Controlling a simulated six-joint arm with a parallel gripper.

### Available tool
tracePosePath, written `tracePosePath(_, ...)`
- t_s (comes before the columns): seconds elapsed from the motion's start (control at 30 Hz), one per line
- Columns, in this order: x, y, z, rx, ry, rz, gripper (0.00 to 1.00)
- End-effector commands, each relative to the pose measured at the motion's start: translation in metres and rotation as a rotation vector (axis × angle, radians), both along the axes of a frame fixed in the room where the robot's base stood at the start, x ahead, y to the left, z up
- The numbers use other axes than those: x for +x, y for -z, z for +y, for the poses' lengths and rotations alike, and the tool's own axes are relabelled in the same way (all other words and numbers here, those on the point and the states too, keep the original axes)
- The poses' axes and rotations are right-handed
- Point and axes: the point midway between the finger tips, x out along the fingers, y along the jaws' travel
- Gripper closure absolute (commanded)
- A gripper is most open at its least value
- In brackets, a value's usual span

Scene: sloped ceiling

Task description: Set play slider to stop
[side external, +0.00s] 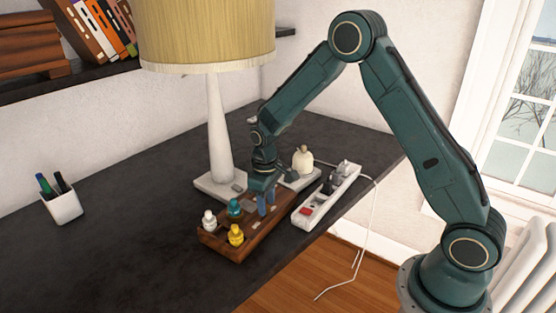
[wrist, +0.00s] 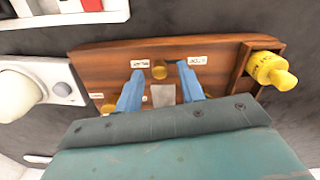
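A brown wooden box (side external: 257,238) stands on the dark desk, and its top fills the middle of the wrist view (wrist: 105,62). A grey plate (wrist: 163,96) lies nearer. Which part is the play slider I cannot tell for certain. My gripper (side external: 266,205) is low over the box's right part.
White (side external: 209,220), teal (side external: 235,207) and yellow (side external: 236,235) bottles stand in the box's left part. A power strip (side external: 343,189) with a red switch lies to the right. A lamp (side external: 215,140) rises behind. A pen cup (side external: 64,207) stands left; desk between is clear.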

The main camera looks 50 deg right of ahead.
Motion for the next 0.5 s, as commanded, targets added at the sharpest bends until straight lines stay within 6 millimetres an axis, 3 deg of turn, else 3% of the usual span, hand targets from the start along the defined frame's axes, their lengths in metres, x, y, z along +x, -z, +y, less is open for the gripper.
tracePosePath(0.4, -0.0002, 0.0067, 0.0, 0.0, 0.0, 0.0, 0.61)
tracePosePath(0.5, -0.0002, 0.0065, 0.0, 0.0, 0.0, 0.0, 0.79)
